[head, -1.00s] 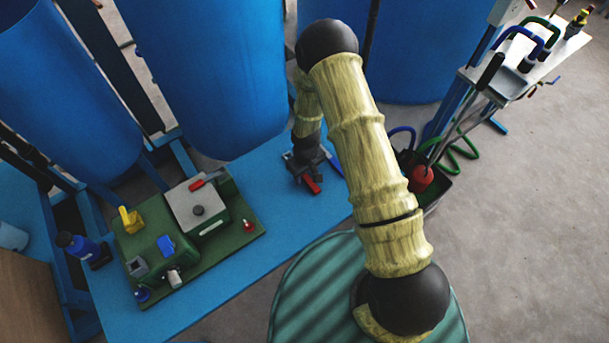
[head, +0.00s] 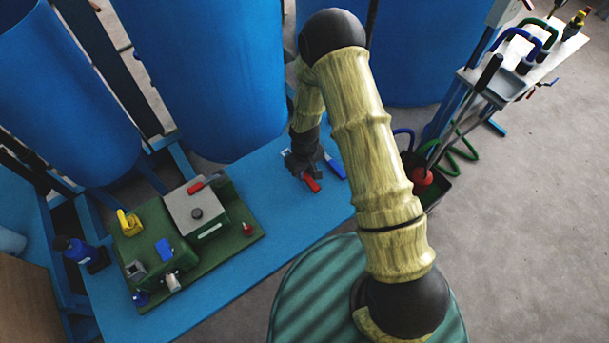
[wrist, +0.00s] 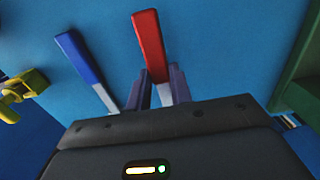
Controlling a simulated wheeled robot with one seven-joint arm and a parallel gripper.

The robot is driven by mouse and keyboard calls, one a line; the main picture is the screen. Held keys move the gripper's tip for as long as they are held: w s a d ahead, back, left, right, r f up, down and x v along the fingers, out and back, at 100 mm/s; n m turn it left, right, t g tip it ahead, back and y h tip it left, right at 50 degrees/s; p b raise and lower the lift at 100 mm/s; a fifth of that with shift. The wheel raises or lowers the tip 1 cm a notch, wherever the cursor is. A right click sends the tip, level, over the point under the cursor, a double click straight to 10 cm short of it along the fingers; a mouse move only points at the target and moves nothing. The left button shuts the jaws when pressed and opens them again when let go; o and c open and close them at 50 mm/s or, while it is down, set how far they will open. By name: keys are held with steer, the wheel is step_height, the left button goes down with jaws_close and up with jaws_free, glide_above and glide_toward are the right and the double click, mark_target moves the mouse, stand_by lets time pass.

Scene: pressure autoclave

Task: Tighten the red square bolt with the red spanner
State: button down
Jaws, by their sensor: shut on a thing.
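The red spanner (head: 312,184) lies at the blue bench's right part in the head view, with its red end showing beside my gripper (head: 300,165). In the wrist view the red spanner (wrist: 149,45) runs between the two fingers of my gripper (wrist: 158,92), which is shut on it. The spanner's near end is hidden by the gripper. A small red bolt (head: 247,228) stands on the right part of the green base plate (head: 213,251), left of and apart from the gripper. Its square shape is too small to make out.
A blue spanner (head: 335,169) lies right beside the red one; it also shows in the wrist view (wrist: 82,62). A green machine (head: 195,225) with a red lever and yellow valve sits on the plate. Large blue tanks (head: 200,80) stand behind. The bench (head: 275,210) between spanners and plate is clear.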

mark_target(305, 174)
step_height(305, 174, up, 7)
steer(key=shift+b, duration=0.3)
steer(key=shift+d, duration=0.1)
stand_by(0.4)
steer(key=d+f+m, duration=0.1)
steer(key=d+m, duration=0.1)
steer(key=d, duration=0.2)
steer(key=w+d+f+m, duration=0.1)
steer(key=d+f+m, duration=0.1)
steer(key=d, duration=0.3)
steer(key=w+d+f+m, duration=0.1)
steer(key=d+f+m, duration=0.1)
steer(key=d, duration=0.2)
steer(key=shift+d+f+m, duration=0.1)
steer(key=shift+d+m, duration=0.15)
steer(key=shift+m, duration=0.15)
steer(key=shift+a, duration=0.1)
